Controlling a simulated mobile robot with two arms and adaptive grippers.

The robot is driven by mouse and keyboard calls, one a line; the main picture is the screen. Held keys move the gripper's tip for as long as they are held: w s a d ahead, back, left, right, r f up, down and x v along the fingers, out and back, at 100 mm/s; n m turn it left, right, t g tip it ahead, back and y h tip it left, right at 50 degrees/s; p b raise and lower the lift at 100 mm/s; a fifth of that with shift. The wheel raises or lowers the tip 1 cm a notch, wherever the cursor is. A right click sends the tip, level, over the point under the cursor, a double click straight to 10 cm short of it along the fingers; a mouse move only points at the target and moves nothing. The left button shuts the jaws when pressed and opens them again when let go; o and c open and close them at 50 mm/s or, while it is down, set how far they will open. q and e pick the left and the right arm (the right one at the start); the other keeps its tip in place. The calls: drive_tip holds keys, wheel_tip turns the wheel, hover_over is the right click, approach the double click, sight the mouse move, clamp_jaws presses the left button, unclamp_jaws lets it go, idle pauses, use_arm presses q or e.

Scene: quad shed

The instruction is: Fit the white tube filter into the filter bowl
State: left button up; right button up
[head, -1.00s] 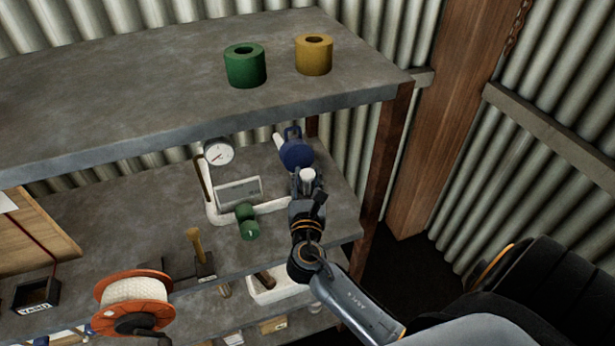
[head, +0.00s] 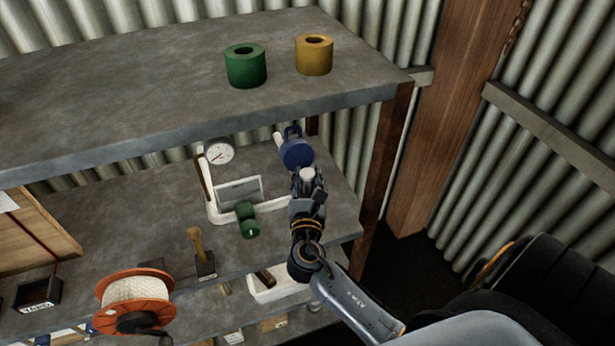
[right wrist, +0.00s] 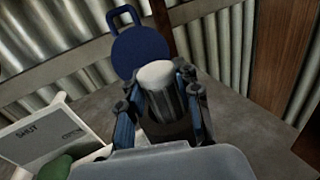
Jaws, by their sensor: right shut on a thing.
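The white tube filter (head: 307,175) is upright between the fingers of my right gripper (head: 307,182), which is shut on it. In the right wrist view, the filter's white top (right wrist: 155,73) stands above the fingers of the gripper (right wrist: 160,100), and its lower end is hidden. A round blue lid with a loop handle (head: 296,152) stands open just behind the gripper; it also shows in the right wrist view (right wrist: 140,48). The filter bowl is mostly hidden by the gripper, so I cannot tell how deep the filter sits. My left gripper is not in view.
White pipe (head: 272,207) with a green valve handle (head: 247,219), a gauge (head: 219,152) and a SHUT/OPEN sign (right wrist: 55,138) lie left of the gripper. A post (head: 385,170) stands right.

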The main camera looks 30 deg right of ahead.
drive_tip(key=shift+f+b, duration=0.4)
drive_tip(key=shift+f, duration=0.15)
drive_tip(key=o, duration=0.9)
drive_tip(key=shift+p+v, duration=0.45)
drive_tip(key=shift+v, duration=5.1)
drive_tip(key=shift+d, duration=0.1)
